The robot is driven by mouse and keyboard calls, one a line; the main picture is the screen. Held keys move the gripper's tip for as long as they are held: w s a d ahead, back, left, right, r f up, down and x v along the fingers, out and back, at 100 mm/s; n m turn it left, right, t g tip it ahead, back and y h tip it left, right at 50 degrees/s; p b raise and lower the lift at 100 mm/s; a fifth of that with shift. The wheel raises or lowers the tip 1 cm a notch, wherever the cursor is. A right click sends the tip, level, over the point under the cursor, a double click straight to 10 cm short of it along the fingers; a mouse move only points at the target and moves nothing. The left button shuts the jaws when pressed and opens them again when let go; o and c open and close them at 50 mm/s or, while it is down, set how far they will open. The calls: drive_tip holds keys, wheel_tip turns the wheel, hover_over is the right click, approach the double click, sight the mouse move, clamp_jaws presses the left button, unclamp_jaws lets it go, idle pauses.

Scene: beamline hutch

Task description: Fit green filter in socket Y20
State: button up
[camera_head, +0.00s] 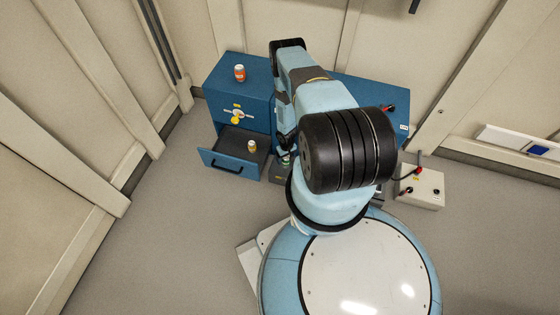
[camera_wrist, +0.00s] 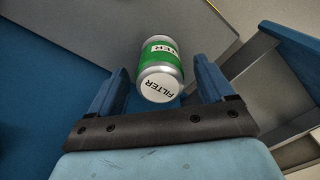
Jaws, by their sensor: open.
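The green filter (camera_wrist: 162,62) is a silver can with a green band and the word FILTER on its white end. In the wrist view it lies between the two blue fingers of my gripper (camera_wrist: 161,68). The fingers are open, with a gap visible on each side of the can. In the head view, a small green and white patch (camera_head: 286,158) shows beside my arm, probably the same filter; my arm hides most of that area. I cannot make out socket Y20 in either view.
A blue cabinet (camera_head: 222,97) stands at the back with an open drawer (camera_head: 226,162) holding a small pale can (camera_head: 252,146). An orange can (camera_head: 239,73) stands on top. A grey box (camera_head: 424,190) with knobs sits right of my arm. The floor at left is clear.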

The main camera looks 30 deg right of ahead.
wheel_tip(320, 180, up, 14)
drive_tip(key=shift+f, duration=0.2)
idle(0.7)
idle(0.5)
